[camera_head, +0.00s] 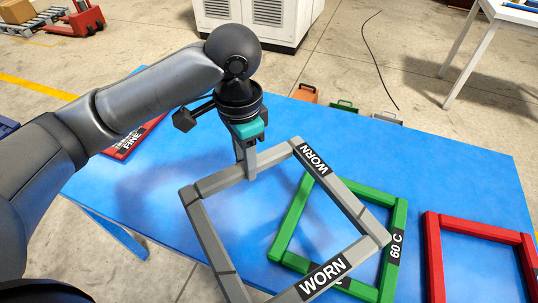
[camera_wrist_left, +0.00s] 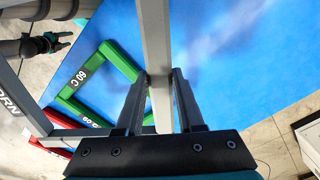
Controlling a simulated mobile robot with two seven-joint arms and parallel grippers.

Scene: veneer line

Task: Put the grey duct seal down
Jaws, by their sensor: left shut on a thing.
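The grey duct seal (camera_head: 342,192) is a square frame with black WORN labels. My left gripper (camera_head: 245,165) is shut on one of its bars, near the upper left in the head view. The seal appears held above the blue table (camera_head: 455,180) and overlaps a green frame (camera_head: 399,222) in the picture. In the left wrist view the grey bar (camera_wrist_left: 153,40) runs between the two dark fingers (camera_wrist_left: 158,80). My right gripper (camera_wrist_left: 58,40) shows small at the upper left of that view; its jaws are unclear.
The green frame, marked 60 C, lies on the table. A red frame (camera_head: 433,260) lies at the right, and another red frame (camera_head: 120,153) is partly hidden behind my left arm. Small orange (camera_head: 305,93) and green (camera_head: 343,105) items stand at the far edge. The table's back right is clear.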

